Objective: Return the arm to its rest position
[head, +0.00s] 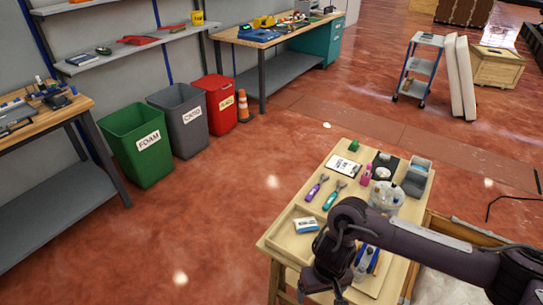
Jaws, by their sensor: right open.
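My right arm comes in from the right over the small wooden table. Its dark gripper (323,291) points down at the table's front left edge, open, with nothing seen between its fingers. The fingertips are near the bottom of the picture and hard to make out. My left gripper is not in view.
The wooden table (290,212) holds a white and blue box (306,224), purple (316,187) and teal (333,195) tools, a clipboard (344,165), a clear container (386,197) and a grey bin (417,176). A blue tool (366,262) lies partly behind my arm. Open floor lies left.

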